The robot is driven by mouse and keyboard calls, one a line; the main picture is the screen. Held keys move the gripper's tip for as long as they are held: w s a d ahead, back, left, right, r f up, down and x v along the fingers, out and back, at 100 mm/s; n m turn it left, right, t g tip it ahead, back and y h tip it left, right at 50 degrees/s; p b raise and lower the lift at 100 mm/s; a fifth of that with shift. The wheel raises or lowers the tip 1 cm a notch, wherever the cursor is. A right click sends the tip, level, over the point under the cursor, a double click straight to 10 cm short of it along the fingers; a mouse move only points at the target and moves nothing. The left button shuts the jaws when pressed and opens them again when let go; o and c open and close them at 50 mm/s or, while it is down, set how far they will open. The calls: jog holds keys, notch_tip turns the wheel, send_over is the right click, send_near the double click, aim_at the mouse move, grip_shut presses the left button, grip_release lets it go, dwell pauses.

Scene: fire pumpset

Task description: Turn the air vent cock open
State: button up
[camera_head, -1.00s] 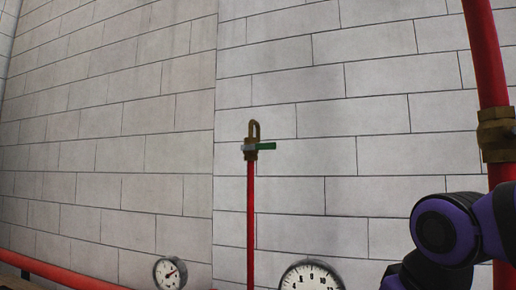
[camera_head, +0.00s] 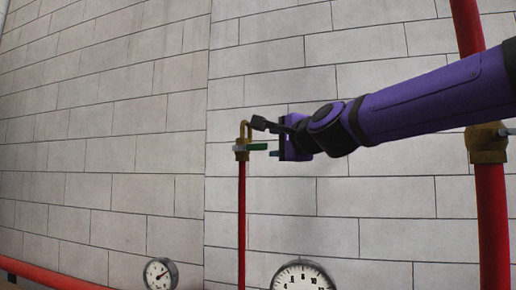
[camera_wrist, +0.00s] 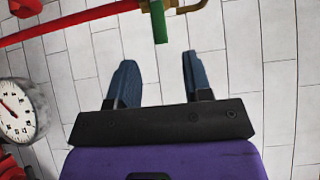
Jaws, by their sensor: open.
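The air vent cock (camera_head: 242,150) is a small brass valve with a hooked outlet on top of a thin red pipe (camera_head: 242,220). Its green handle (camera_head: 257,147) sticks out level to the right in the head view. My gripper (camera_head: 266,138) is just right of the cock, its fingers pointing left. In the wrist view my gripper (camera_wrist: 157,78) is open and empty. The green handle (camera_wrist: 159,22) is there beyond the fingertips, nearly in line with the gap between them. I see no contact between fingers and handle.
Two gauges stand low, a small one (camera_head: 160,273) and a larger one (camera_head: 302,276); a gauge (camera_wrist: 18,110) also shows at left in the wrist view. A thick red pipe (camera_head: 491,220) with a brass fitting stands at right. A pale block wall (camera_head: 330,205) is behind.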

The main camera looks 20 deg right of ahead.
aim_at(259, 147)
jog(key=shift+w+a, duration=0.25)
jog(key=shift+w, duration=1.45)
jog(key=shift+w+a, duration=0.3)
jog(key=shift+w, duration=1.35)
jog(key=shift+w+a, duration=0.25)
jog(key=shift+w, duration=1.45)
grip_shut()
